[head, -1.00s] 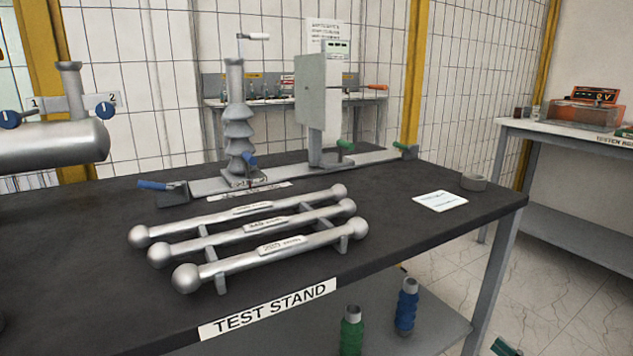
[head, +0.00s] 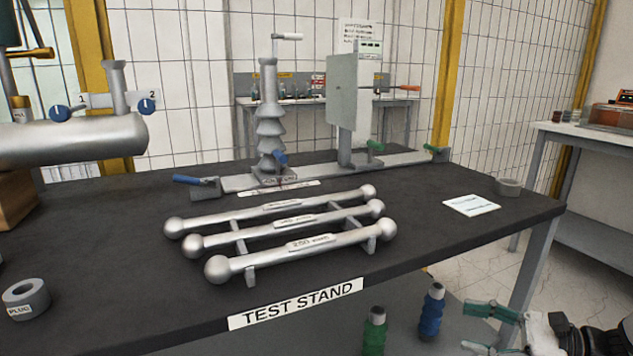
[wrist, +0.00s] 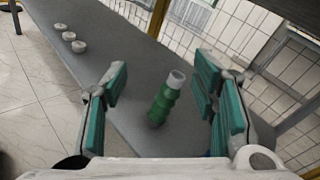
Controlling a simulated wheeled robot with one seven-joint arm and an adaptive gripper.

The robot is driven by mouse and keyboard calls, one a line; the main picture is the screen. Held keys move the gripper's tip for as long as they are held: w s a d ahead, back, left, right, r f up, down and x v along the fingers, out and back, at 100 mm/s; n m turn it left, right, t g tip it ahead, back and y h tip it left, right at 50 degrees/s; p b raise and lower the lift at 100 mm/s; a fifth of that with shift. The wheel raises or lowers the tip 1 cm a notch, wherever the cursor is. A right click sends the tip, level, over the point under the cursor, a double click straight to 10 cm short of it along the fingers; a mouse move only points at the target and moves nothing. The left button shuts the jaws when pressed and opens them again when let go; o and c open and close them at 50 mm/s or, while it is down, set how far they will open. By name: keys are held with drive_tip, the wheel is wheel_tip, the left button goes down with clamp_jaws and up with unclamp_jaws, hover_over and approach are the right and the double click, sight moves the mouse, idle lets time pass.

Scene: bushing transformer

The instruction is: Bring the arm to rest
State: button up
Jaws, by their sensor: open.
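My gripper (head: 490,330) shows at the lower right of the head view, in front of the test stand's right end and below its top. It also shows in the wrist view (wrist: 160,110), with its green-padded fingers wide apart and nothing held between them.
Several pale rings (wrist: 69,36) lie on the lower shelf (wrist: 120,60).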

drive_tip(key=s+a+r+n+g+h, duration=0.5)
drive_tip(key=s+a+r+n+g, duration=0.6)
drive_tip(key=a, duration=0.5)
drive_tip(key=s+d+r+n+t+h, duration=0.1)
drive_tip(key=s+r+n+t+h, duration=0.1)
drive_tip(key=s+n+h, duration=0.5)
drive_tip(key=s+d+r+n+t+h, duration=0.1)
drive_tip(key=s+r+n+h, duration=0.15)
drive_tip(key=s, duration=0.85)
wheel_tip(320, 180, up, 29)
drive_tip(key=t+p, duration=0.3)
drive_tip(key=p, duration=2.5)
drive_tip(key=shift+w+t+p, duration=0.3)
drive_tip(key=shift+t, duration=0.1)
drive_tip(key=shift+r+m, duration=0.1)
drive_tip(key=shift+m, duration=0.15)
